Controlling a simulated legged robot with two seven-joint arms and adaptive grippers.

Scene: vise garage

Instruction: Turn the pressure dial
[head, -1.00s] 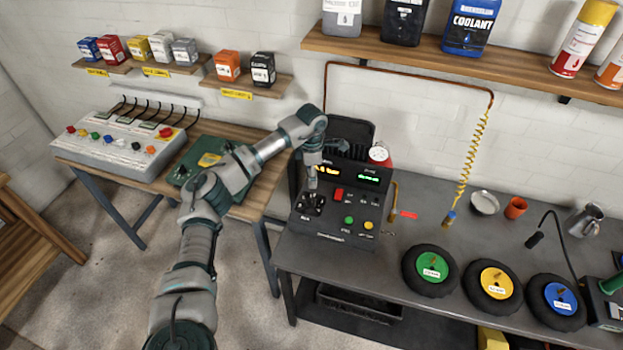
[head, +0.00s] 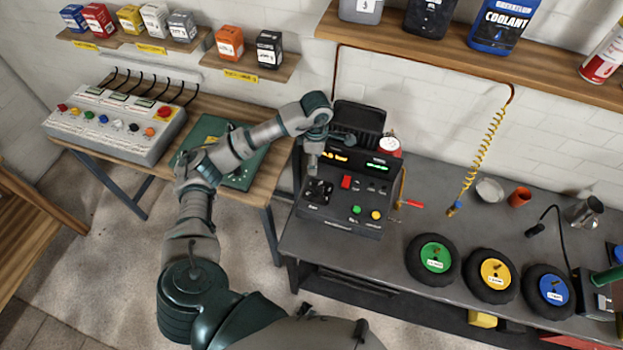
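A black control machine (head: 340,225) stands on the grey workbench, with a yellow and a green lit display on its upper face. A black round dial (head: 318,192) sits at the left of its panel. A red switch (head: 346,182), a green button (head: 356,210) and a yellow button (head: 376,215) are to the right. My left gripper (head: 312,168) points down just above the dial's upper edge. Its fingers are small and partly hidden, so I cannot tell whether they touch the dial or are open. My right gripper is not in view.
Wheels with green (head: 436,257), yellow (head: 496,274) and blue (head: 556,290) hubs lie on the bench to the right. A coiled yellow hose (head: 478,150) hangs behind. A grey button console (head: 115,125) and a green board (head: 213,140) are on the left table.

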